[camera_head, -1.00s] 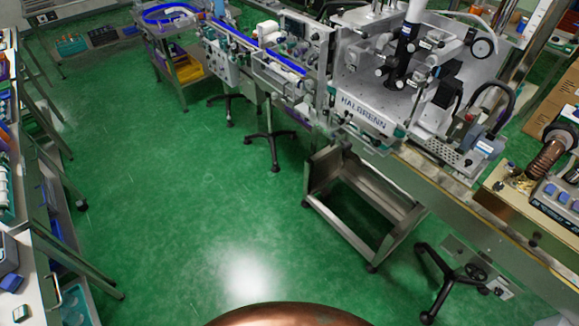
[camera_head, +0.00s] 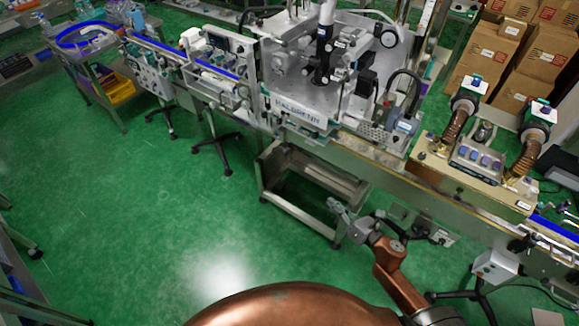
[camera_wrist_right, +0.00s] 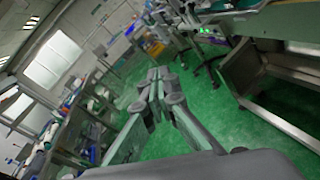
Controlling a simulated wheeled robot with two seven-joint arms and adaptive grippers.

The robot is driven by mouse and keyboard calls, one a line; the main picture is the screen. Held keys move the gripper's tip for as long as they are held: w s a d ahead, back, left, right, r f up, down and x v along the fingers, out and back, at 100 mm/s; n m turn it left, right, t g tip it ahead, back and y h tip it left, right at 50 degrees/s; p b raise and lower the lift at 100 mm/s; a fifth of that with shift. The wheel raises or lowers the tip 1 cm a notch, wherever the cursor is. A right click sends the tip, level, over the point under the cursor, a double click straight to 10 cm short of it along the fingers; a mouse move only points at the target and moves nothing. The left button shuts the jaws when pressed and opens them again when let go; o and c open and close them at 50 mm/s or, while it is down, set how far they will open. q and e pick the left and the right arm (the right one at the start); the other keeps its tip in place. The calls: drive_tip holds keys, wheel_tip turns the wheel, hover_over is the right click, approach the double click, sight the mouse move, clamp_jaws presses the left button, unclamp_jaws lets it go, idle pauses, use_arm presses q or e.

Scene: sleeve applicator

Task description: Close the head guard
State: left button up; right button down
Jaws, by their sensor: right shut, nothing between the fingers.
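The sleeve applicator (camera_head: 300,95), a pale metal machine lettered HALBRENN, stands on the line at upper centre in the head view. Its head carries a dark vertical column (camera_head: 323,55), rollers and a round dial (camera_head: 389,37). I cannot tell which part is the head guard or how it stands. My right gripper (camera_head: 335,206) is shut and empty, low in front of the machine, over the steel frame's lower right corner and apart from the applicator. Its closed fingers also show in the right wrist view (camera_wrist_right: 158,76). My left gripper is out of view.
An open steel frame (camera_head: 310,185) stands on the floor under the machine. To the right are a control box with two corrugated hoses (camera_head: 480,155) and stacked cartons (camera_head: 535,65). A conveyor (camera_head: 165,50) runs to the upper left. The green floor (camera_head: 120,220) is clear at left.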

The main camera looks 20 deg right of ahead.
sight(282, 168)
drive_tip(key=s+a+r+n+y+p, duration=0.1)
drive_tip(key=a+r+n+y, duration=0.1)
drive_tip(key=a+r+n, duration=0.3)
drive_tip(key=s+a+r+n+y, duration=0.1)
drive_tip(key=a+r+n, duration=0.1)
drive_tip(key=r, duration=0.5)
drive_tip(key=p+x, duration=0.5)
drive_tip(key=x, duration=0.7)
drive_tip(key=shift+w+f, duration=0.1)
drive_tip(key=shift+w, duration=0.1)
drive_tip(key=shift+w+a+f, duration=0.15)
drive_tip(key=shift+w+a, duration=0.1)
drive_tip(key=shift+w, duration=0.1)
